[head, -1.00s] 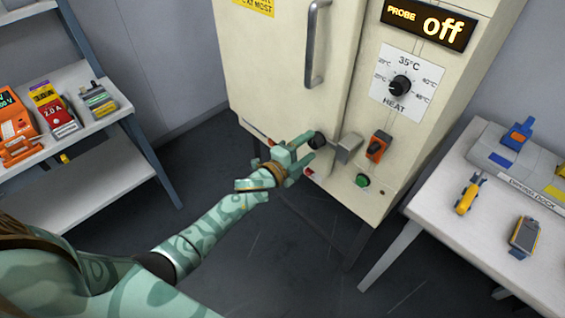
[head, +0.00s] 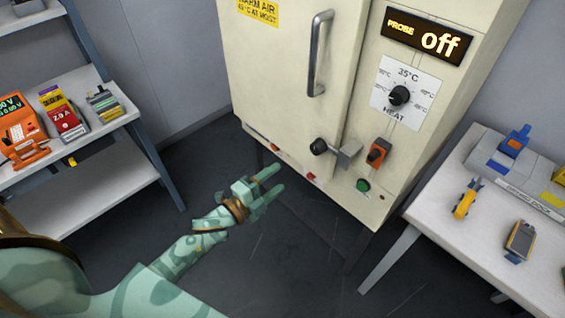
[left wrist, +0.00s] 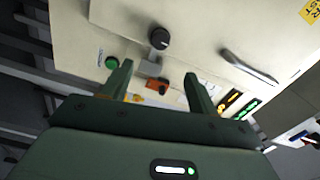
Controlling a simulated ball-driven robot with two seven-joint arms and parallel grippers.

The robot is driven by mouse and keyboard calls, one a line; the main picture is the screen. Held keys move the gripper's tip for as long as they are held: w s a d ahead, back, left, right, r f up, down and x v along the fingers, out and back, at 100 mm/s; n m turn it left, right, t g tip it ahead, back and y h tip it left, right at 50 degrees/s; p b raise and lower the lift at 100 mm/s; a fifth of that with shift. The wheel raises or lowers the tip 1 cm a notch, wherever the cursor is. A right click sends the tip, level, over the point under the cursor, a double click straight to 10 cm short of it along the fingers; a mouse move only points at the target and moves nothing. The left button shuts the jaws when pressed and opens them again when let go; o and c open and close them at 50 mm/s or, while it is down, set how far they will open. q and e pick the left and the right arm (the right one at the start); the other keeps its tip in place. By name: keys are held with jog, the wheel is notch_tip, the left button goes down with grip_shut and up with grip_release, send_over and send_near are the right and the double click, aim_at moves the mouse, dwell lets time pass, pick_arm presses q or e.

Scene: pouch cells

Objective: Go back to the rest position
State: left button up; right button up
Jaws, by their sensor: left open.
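My left gripper (head: 271,186) is open and empty in the head view, in the air in front of the lower part of a cream cabinet (head: 285,60). Its two fingers point toward the cabinet and stand apart from it. In the left wrist view the open fingers (left wrist: 160,85) frame the cabinet front, with the black knob (left wrist: 160,38) and its grey latch beyond them. The black knob also shows in the head view (head: 318,146), to the right of and above the gripper. My right gripper is not in view.
A shelf (head: 150,108) at left holds an orange meter (head: 22,135), a red device (head: 64,118) and a grey device. A white table (head: 440,230) at right holds a dock, a yellow tool (head: 467,198) and a handheld device (head: 520,240). The cabinet display (head: 425,36) reads "PROBE off".

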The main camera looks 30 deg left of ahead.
pick_arm(q)
jog(key=s+a+f+n+g+y, duration=0.25)
jog(key=s+f+n, duration=0.2)
jog(key=f, duration=0.45)
jog(key=s+a+f+n+g+y, duration=0.1)
jog(key=s+f+n+g, duration=0.2)
jog(key=s+f, duration=0.35)
jog(key=s+a+f+n+g+y, duration=0.2)
jog(key=s+f+n+g, duration=0.15)
jog(key=f, duration=0.75)
jog(key=s+d+f+n+g, duration=0.1)
jog(key=s+f+g, duration=0.1)
jog(key=s, duration=0.8)
jog(key=s+d+f+n+g, duration=0.1)
jog(key=s+f, duration=0.4)
jog(key=s, duration=0.6)
jog(key=s+d+f+n+g, duration=0.1)
jog(key=s+f+n+g, duration=0.2)
jog(key=s, duration=0.7)
jog(key=shift+s+d+f+g+y, duration=0.3)
jog(key=shift+s+f+g+y, duration=0.1)
jog(key=shift+f+g, duration=0.35)
jog(key=shift+r, duration=0.1)
